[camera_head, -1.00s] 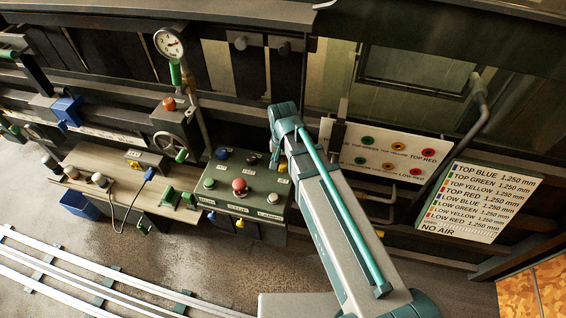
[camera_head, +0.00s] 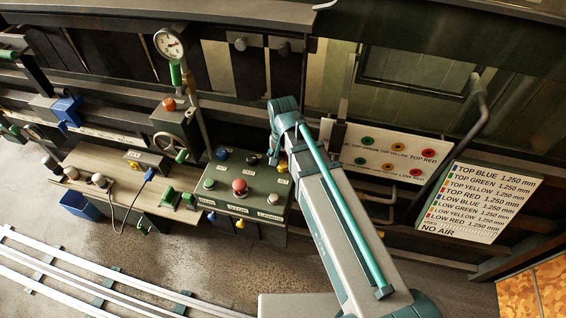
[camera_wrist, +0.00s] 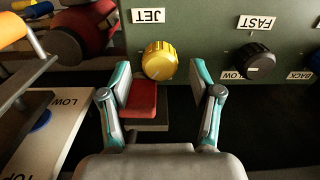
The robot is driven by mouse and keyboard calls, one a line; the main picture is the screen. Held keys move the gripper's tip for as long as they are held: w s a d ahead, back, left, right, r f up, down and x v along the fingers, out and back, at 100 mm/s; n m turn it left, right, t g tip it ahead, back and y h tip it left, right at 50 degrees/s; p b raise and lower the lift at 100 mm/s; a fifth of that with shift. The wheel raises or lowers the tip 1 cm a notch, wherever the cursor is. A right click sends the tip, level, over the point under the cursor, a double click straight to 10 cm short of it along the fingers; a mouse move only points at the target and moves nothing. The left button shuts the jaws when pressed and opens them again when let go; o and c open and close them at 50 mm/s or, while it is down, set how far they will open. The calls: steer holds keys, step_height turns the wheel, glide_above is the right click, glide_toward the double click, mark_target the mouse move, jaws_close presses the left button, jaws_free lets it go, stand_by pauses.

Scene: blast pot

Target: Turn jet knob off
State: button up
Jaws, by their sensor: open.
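The yellow jet knob (camera_wrist: 159,60) sits on the green panel (camera_wrist: 210,25) under an upside-down JET label (camera_wrist: 148,16) in the wrist view. My gripper (camera_wrist: 160,75) is open, with one teal-edged finger to the left and one to the right of the knob, a little below it in the picture. The fingers do not appear to touch the knob.
A black knob (camera_wrist: 258,60) with a FAST label is right of the jet knob. A dark red round part (camera_wrist: 82,35) and a white lettered board (camera_wrist: 45,130) lie close on the left. A red block (camera_wrist: 140,100) shows between the fingers. A red button (camera_head: 239,186) tops the control box.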

mark_target(283, 164)
step_height(283, 164, up, 10)
stand_by(0.5)
